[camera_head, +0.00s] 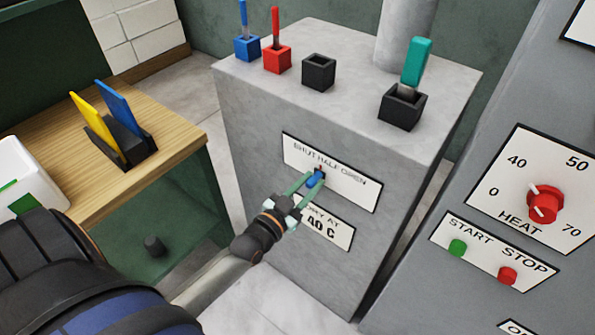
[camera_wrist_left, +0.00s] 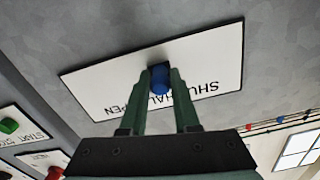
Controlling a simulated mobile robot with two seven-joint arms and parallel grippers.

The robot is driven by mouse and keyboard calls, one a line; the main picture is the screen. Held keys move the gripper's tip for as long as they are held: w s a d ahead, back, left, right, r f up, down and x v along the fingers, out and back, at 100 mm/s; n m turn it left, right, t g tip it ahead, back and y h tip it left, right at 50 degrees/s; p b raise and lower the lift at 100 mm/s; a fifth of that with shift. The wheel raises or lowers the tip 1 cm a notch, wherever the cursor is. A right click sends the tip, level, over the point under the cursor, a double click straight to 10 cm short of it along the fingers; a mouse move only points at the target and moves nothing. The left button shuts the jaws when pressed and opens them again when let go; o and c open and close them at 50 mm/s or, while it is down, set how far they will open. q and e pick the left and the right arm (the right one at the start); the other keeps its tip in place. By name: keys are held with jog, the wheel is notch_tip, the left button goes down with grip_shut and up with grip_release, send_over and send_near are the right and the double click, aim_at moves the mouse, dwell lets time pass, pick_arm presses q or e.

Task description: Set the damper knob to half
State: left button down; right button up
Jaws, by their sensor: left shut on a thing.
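The damper knob (camera_head: 315,180) is small and blue. It sits on a white plate (camera_head: 358,191) marked SHUT, HALF, OPEN on the front of the grey cabinet. A small red mark shows just above the knob. My left gripper (camera_head: 308,184) is shut on the knob, with a green finger on each side of it. In the left wrist view the knob (camera_wrist_left: 160,79) shows between the fingertips, in front of the plate (camera_wrist_left: 220,65). The fingers and knob cover part of the lettering, so the exact setting is hard to tell. My right gripper is not in view.
A second plate (camera_head: 340,236) reading "40 C" is below the gripper. Holders with blue, red and teal handles (camera_head: 415,62) stand on the cabinet top (camera_head: 345,60). At right is a panel with a red heat dial (camera_head: 544,205). A wooden table (camera_head: 175,125) is at left.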

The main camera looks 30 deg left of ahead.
pick_arm(q)
jog(key=shift+s+d, duration=0.1)
jog(key=shift+d, duration=0.85)
jog(key=c, duration=0.7)
grip_release()
jog(key=shift+o, duration=0.2)
jog(key=s+a, duration=0.1)
jog(key=s, duration=1.1)
jog(key=shift+s, duration=0.25)
